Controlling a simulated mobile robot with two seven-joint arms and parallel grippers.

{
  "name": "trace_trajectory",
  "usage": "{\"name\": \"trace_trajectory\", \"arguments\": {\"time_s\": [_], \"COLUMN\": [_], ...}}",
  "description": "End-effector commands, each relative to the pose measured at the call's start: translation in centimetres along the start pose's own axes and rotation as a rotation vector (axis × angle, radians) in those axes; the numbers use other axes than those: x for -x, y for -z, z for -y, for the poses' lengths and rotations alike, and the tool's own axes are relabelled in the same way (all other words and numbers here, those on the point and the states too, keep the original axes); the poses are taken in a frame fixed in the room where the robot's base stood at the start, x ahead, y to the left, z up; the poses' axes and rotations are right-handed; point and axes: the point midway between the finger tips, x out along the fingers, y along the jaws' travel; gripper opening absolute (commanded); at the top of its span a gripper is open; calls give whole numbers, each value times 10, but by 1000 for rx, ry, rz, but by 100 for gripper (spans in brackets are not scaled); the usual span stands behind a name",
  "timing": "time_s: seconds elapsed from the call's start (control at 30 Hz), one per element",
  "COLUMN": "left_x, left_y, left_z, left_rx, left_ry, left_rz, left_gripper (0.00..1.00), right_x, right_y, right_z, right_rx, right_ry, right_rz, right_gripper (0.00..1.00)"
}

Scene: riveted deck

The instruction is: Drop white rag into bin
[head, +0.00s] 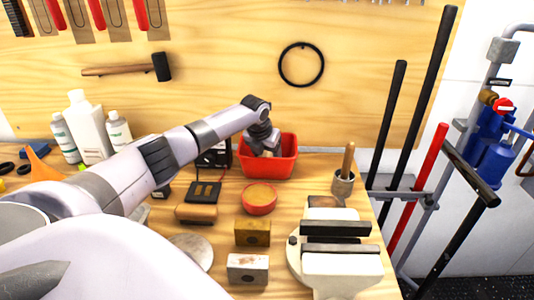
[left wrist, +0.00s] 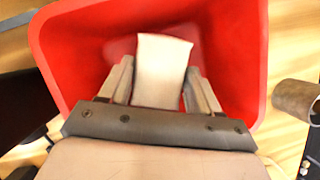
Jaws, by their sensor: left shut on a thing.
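The red bin (head: 282,166) stands at the back of the wooden workbench. In the left wrist view the red bin (left wrist: 75,45) surrounds my gripper on the far side and both sides. My left gripper (left wrist: 160,88) is shut on the white rag (left wrist: 162,68), which sticks out beyond the fingertips over the bin's inside. In the head view my left gripper (head: 264,147) is at the bin's opening, and the rag is hard to make out there. My right gripper is in neither view.
A vise (head: 340,245) and a cup with a wooden handle (head: 344,183) stand to the right of the bin. A red bowl (head: 260,199), a brown block (head: 252,233) and a grey block (head: 247,268) lie in front. White bottles (head: 88,128) stand at the back left.

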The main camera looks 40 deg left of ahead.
Motion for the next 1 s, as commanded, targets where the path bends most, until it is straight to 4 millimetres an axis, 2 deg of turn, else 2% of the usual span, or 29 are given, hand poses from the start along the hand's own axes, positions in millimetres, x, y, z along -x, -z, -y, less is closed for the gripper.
{"name": "trace_trajectory", "arguments": {"time_s": [0.67, 0.7, 0.77, 0.8, 1.0], "left_x": [-11, -11, -11, -11, -12], "left_y": [5, 5, 5, 5, 6], "left_z": [0, 0, 0, 0, 0], "left_rx": [1, 0, 0, 0, 0], "left_ry": [1, 0, 0, 0, 0], "left_rz": [-1, -2, -2, -2, -4], "left_gripper": [23, 69, 89, 92, 92], "right_x": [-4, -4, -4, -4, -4], "right_y": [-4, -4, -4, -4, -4], "right_z": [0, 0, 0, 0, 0], "right_rx": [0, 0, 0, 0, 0], "right_ry": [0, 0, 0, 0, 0], "right_rz": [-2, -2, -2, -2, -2], "right_gripper": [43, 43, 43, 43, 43]}}
